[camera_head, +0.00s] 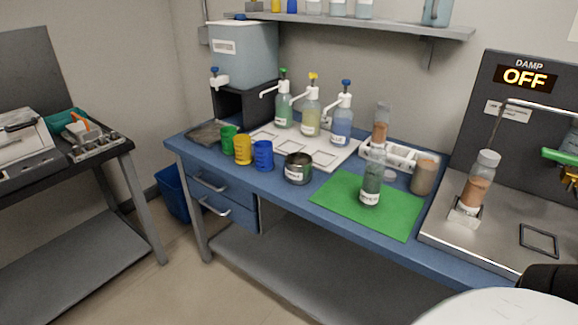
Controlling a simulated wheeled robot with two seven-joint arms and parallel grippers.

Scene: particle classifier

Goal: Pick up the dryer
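No thing in view is plainly a dryer. A partly cut-off device (562,157) with a green bar, a teal part and a brass-coloured part shows at the right edge, in front of the dark panel; I cannot tell whether it is the dryer. Neither of my grippers is in view. A dark rounded part and a white rounded surface show at the bottom right, and they look like parts of my own body.
The dark panel (511,108) reads "DAMP OFF" above a metal worktop (505,222) with a capped bottle (480,180). A green mat (335,199) holds another bottle (372,180). Cups, pump bottles and a jar (298,168) crowd the blue bench.

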